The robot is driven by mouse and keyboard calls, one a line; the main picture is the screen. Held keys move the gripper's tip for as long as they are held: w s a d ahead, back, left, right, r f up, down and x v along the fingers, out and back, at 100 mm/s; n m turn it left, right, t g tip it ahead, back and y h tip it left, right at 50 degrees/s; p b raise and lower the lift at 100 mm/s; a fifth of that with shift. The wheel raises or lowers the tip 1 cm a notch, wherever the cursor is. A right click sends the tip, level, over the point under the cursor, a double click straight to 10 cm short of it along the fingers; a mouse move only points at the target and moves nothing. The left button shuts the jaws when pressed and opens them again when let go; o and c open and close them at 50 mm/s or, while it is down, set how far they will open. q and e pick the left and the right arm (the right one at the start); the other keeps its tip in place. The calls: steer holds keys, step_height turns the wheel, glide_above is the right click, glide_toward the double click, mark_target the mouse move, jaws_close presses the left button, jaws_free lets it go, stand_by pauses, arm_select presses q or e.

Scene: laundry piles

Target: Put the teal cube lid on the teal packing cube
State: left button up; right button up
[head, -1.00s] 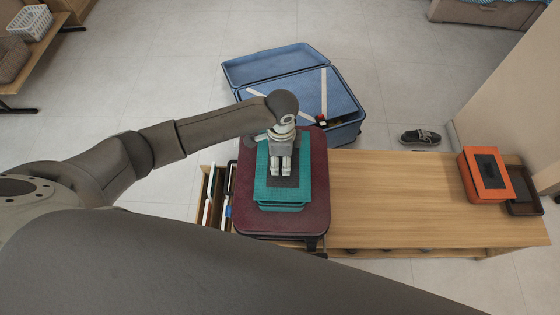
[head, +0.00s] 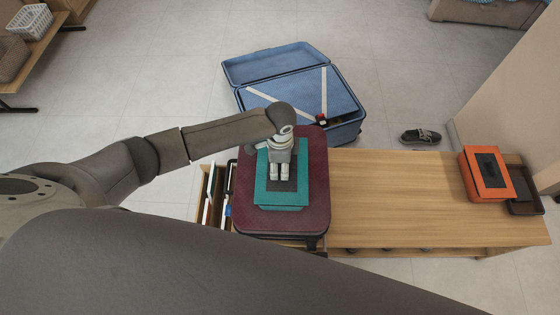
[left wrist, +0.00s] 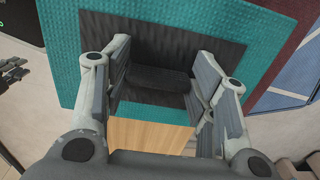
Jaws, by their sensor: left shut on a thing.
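The teal cube lid (head: 263,186) is a flat teal panel with a dark grey centre patch. It lies level over the teal packing cube (head: 281,209), of which only a thin front strip shows below the lid's edge. I cannot tell whether lid and cube touch. My left gripper (head: 280,178) points down at the lid's middle. In the left wrist view, the left gripper (left wrist: 158,78) is shut on the dark raised grip of the lid (left wrist: 72,60). The cube is hidden there.
The cube sits on a maroon suitcase (head: 312,215) at the left end of a wooden bench (head: 395,200). An open blue suitcase (head: 300,92) lies behind. An orange box (head: 484,176) and dark tray (head: 522,196) are at the right end. The bench's middle is clear.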

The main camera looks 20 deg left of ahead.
mark_target(280, 169)
arm_select(q)
steer(key=o, duration=0.9)
steer(key=shift+r, duration=0.15)
steer(key=shift+r, duration=0.35)
step_height(280, 169, up, 12)
steer(key=shift+r, duration=0.15)
steer(key=shift+s, duration=0.1)
